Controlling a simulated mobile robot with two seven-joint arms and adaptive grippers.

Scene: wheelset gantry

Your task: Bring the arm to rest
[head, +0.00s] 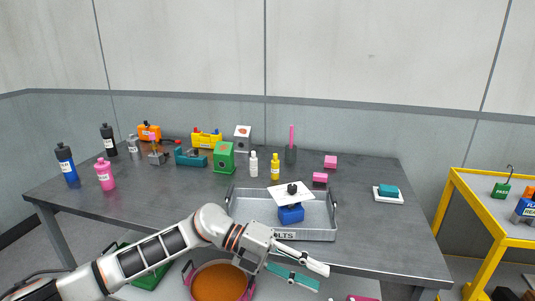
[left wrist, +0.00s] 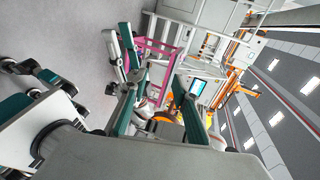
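My left arm comes in from the lower left of the head view. Its left gripper (head: 322,278) is in front of the table's front edge, below the grey tray, pointing right. Its two fingers, one white and one teal, are spread apart with nothing between them. In the left wrist view the left gripper (left wrist: 158,82) also shows teal-faced fingers apart, with only background between them.
The dark table (head: 370,220) carries a grey tray (head: 330,234) holding a blue block (head: 291,214) with a white plate above it. Bottles and tools stand at the back left. An orange-brown round container (head: 218,283) lies below the arm. A yellow-framed table (head: 470,230) stands right.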

